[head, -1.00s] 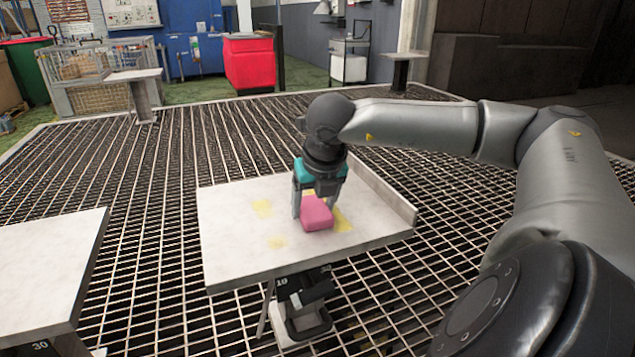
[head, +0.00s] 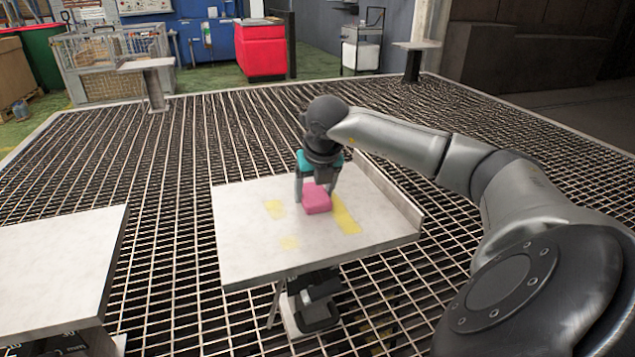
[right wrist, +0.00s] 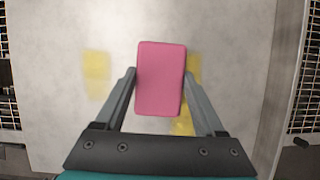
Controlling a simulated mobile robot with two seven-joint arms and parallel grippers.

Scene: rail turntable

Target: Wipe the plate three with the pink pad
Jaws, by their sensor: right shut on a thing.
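The pink pad (head: 316,198) is between the fingers of my right gripper (head: 315,190), which is shut on it. The pad is at the surface of a pale plate (head: 250,255) with a raised right edge; I cannot tell whether it touches. Yellow smears (head: 346,220) lie on the plate right of the pad, with smaller ones (head: 275,209) to its left. In the right wrist view the pad (right wrist: 161,78) sits between both fingers, with yellow patches (right wrist: 97,75) on either side. The plate's number is not readable. My left gripper is out of view.
Another pale plate (head: 55,250) stands at the left, apart from this one. Two small stands (head: 150,66) (head: 417,46) are at the back. Metal grating (head: 170,190) surrounds the plates. A red cabinet (head: 260,50) is beyond the grating.

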